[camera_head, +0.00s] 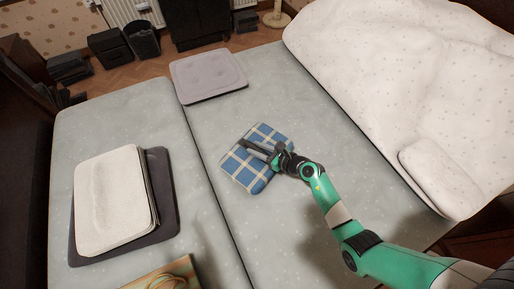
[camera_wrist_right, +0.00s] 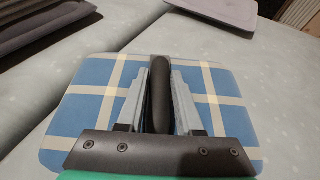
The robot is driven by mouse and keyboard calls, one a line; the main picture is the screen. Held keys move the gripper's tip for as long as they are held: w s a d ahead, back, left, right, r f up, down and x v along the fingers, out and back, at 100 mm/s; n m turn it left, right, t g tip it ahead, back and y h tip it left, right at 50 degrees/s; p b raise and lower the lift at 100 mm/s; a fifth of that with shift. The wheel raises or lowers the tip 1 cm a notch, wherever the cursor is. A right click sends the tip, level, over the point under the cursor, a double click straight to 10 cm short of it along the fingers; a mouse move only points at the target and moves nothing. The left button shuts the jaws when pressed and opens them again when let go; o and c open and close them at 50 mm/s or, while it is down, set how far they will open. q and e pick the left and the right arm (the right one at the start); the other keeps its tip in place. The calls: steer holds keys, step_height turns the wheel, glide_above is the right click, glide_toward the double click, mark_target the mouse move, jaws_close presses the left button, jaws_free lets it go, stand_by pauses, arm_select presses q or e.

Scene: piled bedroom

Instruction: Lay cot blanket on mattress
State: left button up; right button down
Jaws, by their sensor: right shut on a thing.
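The cot blanket (camera_head: 241,172) is a folded blue pad with cream check lines. It is over the middle of the grey-green mattress (camera_head: 290,110); I cannot tell whether it rests fully on it or is slightly raised. My right gripper (camera_head: 250,149) reaches in from the lower right and is shut on the blanket, covering part of its middle. In the right wrist view the blanket (camera_wrist_right: 88,108) spreads out on both sides of the gripper fingers (camera_wrist_right: 160,72). My left gripper is not in view.
A mauve cushion (camera_head: 208,74) lies at the mattress's far end. A second mattress (camera_head: 110,115) at left bears a white folded stack (camera_head: 112,200) on a dark pad (camera_head: 166,200). A white quilt (camera_head: 400,70) covers the right side. The mattress around the blanket is clear.

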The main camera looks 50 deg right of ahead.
steer(key=shift+f+b, duration=0.6)
steer(key=shift+f, duration=0.3)
stand_by(1.0)
steer(key=shift+c, duration=2.4)
jaws_free()
step_height(320, 180, up, 6)
steer(key=p, duration=0.6)
steer(key=shift+p, duration=0.35)
